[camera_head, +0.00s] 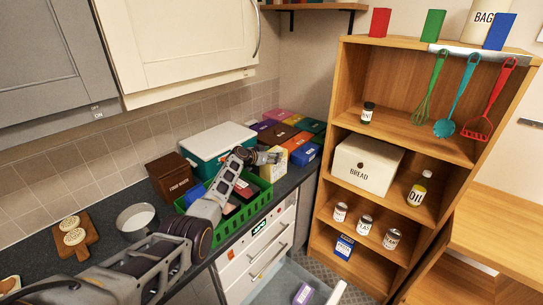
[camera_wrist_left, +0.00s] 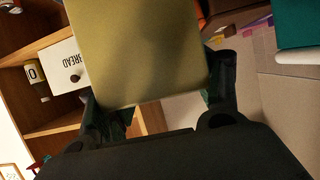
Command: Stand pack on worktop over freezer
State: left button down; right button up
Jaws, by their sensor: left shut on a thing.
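My left gripper (camera_head: 272,156) is shut on a yellow pack (camera_head: 271,171), over the far end of the dark worktop (camera_head: 287,186). In the left wrist view the pack (camera_wrist_left: 140,45) fills the space between the two fingers. The gripper partly covers it in the head view, and I cannot tell whether its base touches the worktop. The white freezer front (camera_head: 258,256) with drawers is below the worktop, with a lower drawer (camera_head: 280,287) pulled out and a purple pack (camera_head: 303,293) inside. My right gripper is not in view.
Several coloured boxes, including a blue one (camera_head: 305,153), crowd the worktop beside and behind the held pack. A green crate (camera_head: 245,212) and a teal-and-white cool box (camera_head: 205,148) stand to the left. A wooden shelf unit (camera_head: 322,215) with a bread bin (camera_head: 365,168) is on the right.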

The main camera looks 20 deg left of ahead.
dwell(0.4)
pick_arm(q)
jog(key=shift+c, duration=1.2)
grip_release()
jog(key=shift+s+a+r, duration=0.1)
jog(key=shift+s+r, duration=0.05)
jog(key=shift+s, duration=0.05)
jog(key=shift+p+v, duration=0.3)
jog(key=shift+v, duration=0.6)
jog(key=b+v, duration=0.1)
jog(key=v, duration=0.8)
jog(key=shift+s+a, duration=0.2)
jog(key=shift+s, duration=0.15)
jog(key=shift+r, duration=0.1)
